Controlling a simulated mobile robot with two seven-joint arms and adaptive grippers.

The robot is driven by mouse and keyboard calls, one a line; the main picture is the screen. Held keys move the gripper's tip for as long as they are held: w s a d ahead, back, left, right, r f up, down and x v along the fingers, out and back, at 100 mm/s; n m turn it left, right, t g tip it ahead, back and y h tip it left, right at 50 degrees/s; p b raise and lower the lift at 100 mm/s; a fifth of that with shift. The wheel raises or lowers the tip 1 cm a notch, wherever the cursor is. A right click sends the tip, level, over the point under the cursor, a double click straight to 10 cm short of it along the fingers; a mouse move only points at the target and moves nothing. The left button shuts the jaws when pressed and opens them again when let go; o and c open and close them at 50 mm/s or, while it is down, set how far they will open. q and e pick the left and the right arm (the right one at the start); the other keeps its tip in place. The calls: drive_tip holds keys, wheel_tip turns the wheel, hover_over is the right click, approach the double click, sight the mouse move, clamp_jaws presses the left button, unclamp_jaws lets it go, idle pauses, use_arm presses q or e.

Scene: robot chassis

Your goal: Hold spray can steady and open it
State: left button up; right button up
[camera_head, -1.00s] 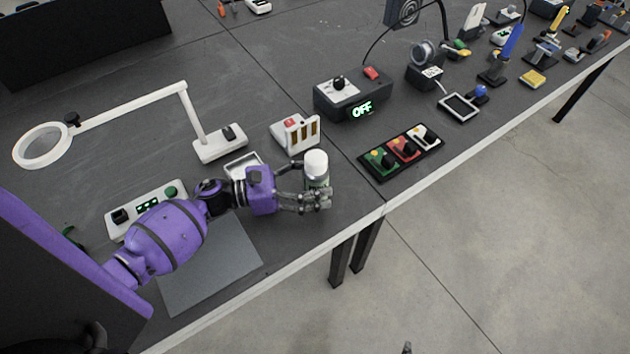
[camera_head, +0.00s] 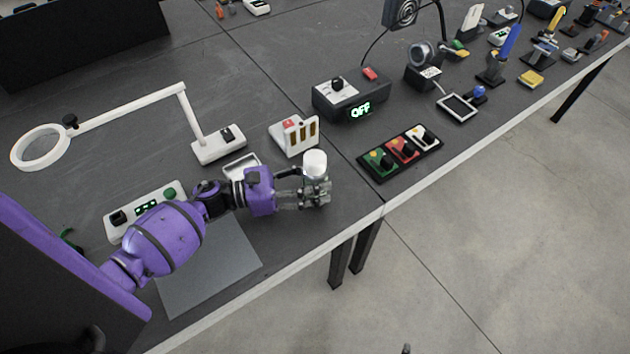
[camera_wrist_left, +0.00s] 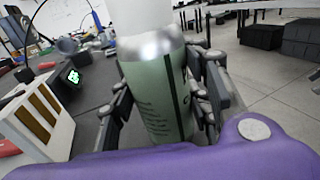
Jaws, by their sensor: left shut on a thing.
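The spray can stands upright near the table's front edge, with a white cap (camera_head: 315,163) on top. My left gripper (camera_head: 314,192) is shut around its body from the left. In the left wrist view the can's green body (camera_wrist_left: 158,100) with dark print sits between the two fingers (camera_wrist_left: 160,105). A silver shoulder shows below the white cap, which is cut off by the top of that view. The fingers hide most of the body in the head view. My right gripper is not in view.
A white slotted block (camera_head: 296,135) stands just behind the can. A box reading OFF (camera_head: 350,95) stands farther back. The grey mat (camera_head: 212,265) is clear.

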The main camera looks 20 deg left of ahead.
use_arm(q)
drive_tip(key=shift+r, duration=0.4)
drive_tip(key=s+r+b, duration=0.1)
drive_tip(key=s+r, duration=1.1)
drive_tip(key=s, duration=0.2)
drive_tip(key=shift+a, duration=0.25)
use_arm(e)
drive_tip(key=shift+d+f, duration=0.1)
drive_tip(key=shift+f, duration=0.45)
use_arm(q)
drive_tip(key=o, duration=0.9)
drive_tip(key=shift+c, duration=0.2)
clamp_jaws()
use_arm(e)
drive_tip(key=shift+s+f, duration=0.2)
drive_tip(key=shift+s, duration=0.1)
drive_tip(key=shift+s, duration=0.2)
